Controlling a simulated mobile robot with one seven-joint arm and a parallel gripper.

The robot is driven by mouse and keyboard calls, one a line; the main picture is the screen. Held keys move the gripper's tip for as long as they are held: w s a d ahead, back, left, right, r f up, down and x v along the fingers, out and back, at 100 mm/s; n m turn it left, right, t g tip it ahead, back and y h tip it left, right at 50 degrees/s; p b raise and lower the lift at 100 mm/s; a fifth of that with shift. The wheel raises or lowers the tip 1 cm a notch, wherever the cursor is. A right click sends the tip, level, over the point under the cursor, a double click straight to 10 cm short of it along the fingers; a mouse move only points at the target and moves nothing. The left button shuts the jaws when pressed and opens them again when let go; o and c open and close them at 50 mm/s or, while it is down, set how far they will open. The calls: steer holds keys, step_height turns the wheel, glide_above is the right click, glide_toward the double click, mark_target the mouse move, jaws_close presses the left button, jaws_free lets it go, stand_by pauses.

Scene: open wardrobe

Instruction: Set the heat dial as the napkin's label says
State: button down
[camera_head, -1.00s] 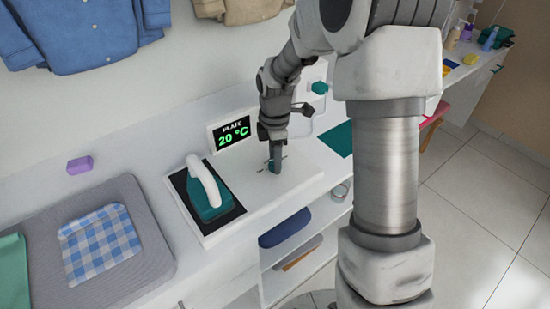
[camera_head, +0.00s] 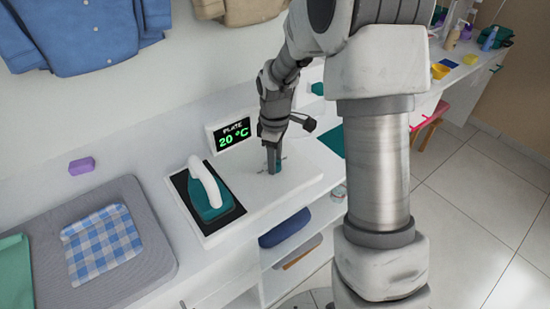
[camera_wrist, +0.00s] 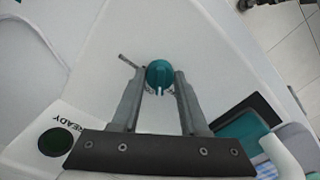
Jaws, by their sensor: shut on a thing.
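The heat dial, a small teal knob with a white pointer line, sits on the white panel; in the wrist view the dial (camera_wrist: 159,73) is between my fingertips. My gripper (camera_head: 274,168) reaches down over the panel and is shut on the dial; in the wrist view my gripper (camera_wrist: 158,90) has a finger on each side of it. The blue-and-white checked napkin (camera_head: 101,244) lies on the grey pad at the left; I can read no label on it. The display (camera_head: 232,135) reads "PLATE 20 °C".
A teal iron with a white handle (camera_head: 207,189) stands on its dark plate left of my gripper. A purple block (camera_head: 81,166) lies behind the grey pad (camera_head: 155,255). A green cloth (camera_head: 14,278) lies at far left. A dark "READY" lamp (camera_wrist: 56,142) shows in the wrist view.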

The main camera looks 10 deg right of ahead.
steer(key=m, duration=0.5)
steer(key=shift+r+m, duration=0.1)
steer(key=shift+m, duration=0.2)
steer(key=m+p, duration=0.1)
steer(key=m, duration=0.4)
steer(key=m+p, duration=0.1)
steer(key=m, duration=0.4)
steer(key=shift+m, duration=0.4)
steer(key=m+p, duration=0.2)
steer(key=m, duration=0.2)
steer(key=shift+m, duration=0.4)
steer(key=shift+c, duration=2.1)
jaws_free()
